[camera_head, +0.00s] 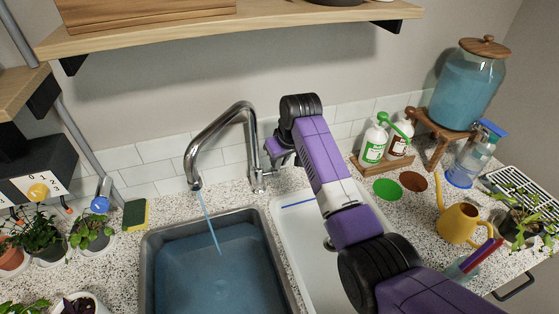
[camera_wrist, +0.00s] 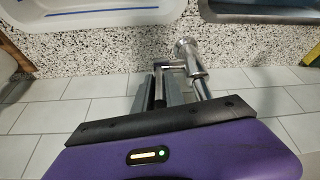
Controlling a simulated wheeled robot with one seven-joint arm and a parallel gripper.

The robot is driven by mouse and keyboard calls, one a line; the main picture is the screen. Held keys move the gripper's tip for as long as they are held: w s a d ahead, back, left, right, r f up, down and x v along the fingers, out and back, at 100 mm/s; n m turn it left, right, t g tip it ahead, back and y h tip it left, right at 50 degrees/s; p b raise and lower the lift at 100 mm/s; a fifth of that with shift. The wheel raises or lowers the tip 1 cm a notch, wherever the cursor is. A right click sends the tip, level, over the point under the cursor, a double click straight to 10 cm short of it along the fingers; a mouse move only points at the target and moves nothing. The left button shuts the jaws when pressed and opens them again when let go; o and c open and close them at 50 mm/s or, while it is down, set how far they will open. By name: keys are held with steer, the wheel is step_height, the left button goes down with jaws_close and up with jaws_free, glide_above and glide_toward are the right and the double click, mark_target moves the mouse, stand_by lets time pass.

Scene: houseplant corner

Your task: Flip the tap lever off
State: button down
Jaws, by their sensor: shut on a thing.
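The chrome tap (camera_head: 191,162) stands behind the sinks, its spout over the left basin. A thin stream of water (camera_head: 211,225) runs from the spout into that basin. My gripper (camera_head: 272,152) is at the right side of the tap's base, and my arm reaches over the right basin. In the wrist view the tap's body (camera_wrist: 189,54) has a side lever (camera_wrist: 160,80) reaching between the fingers of my gripper (camera_wrist: 160,92). The fingers are shut on the lever. In the head view my gripper partly hides the lever.
The left basin (camera_head: 153,262) holds bluish water; the white right basin (camera_head: 287,225) is beside it. A wooden shelf (camera_head: 230,31) hangs above. Soap bottles (camera_head: 374,143), a water dispenser (camera_head: 466,88) and a yellow watering can (camera_head: 458,222) stand right. A sponge (camera_head: 135,214) lies left.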

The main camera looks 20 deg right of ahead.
steer(key=shift+w+r+g+b, duration=0.1)
steer(key=shift+w+g+b, duration=0.3)
steer(key=shift+g, duration=0.2)
steer(key=c, duration=1.4)
jaws_free()
steer(key=shift+r, duration=0.1)
steer(key=shift+b+v, duration=0.6)
steer(key=shift+v, duration=3.25)
steer(key=shift+c, duration=0.2)
